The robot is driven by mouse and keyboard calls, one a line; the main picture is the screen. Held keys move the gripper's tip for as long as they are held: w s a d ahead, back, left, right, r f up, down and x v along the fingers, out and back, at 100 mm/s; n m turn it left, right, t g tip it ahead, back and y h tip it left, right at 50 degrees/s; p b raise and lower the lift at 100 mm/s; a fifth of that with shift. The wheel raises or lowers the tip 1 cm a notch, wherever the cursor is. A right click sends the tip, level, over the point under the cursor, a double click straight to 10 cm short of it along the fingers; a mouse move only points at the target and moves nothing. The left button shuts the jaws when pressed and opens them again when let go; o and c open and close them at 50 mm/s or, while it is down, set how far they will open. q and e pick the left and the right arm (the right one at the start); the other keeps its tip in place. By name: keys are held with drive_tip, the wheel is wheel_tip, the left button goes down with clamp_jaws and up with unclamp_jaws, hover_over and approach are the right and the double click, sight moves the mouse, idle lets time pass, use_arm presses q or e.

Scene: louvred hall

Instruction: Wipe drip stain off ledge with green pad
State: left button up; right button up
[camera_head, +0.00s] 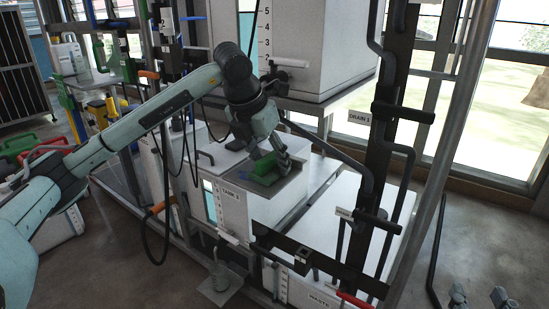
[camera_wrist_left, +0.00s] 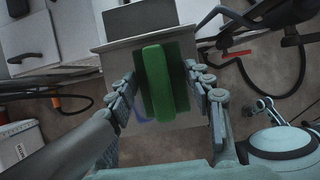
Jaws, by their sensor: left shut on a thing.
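The green pad (camera_head: 264,167) is between the fingers of my left gripper (camera_head: 268,155), low over the grey ledge (camera_head: 285,194) on top of the white tank. The left wrist view shows the pad (camera_wrist_left: 160,80) as a long green block with a darker green underside, between the two fingers (camera_wrist_left: 165,95). A blue stain (camera_wrist_left: 138,117) shows on the ledge (camera_wrist_left: 118,60), beside the pad's near end. Pad contact with the ledge cannot be told. My right gripper's fingertips (camera_head: 480,298) show apart at the bottom right, over the floor, with nothing between them.
A larger marked tank (camera_head: 318,40) with a tap stands above and behind the ledge. Dark pipes and a black post (camera_head: 375,150) rise to the right. A black hose (camera_head: 148,235) hangs at the left. A lower white waste tank (camera_head: 310,291) stands in front.

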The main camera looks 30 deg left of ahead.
use_arm(q)
drive_tip(key=shift+s+a+f, duration=0.2)
drive_tip(key=shift+s, duration=0.35)
drive_tip(key=shift+s+a+f, duration=0.15)
drive_tip(key=shift+s, duration=0.35)
drive_tip(key=shift+s+d+r+b, duration=0.1)
drive_tip(key=shift+s+b, duration=0.2)
drive_tip(key=shift+s, duration=0.1)
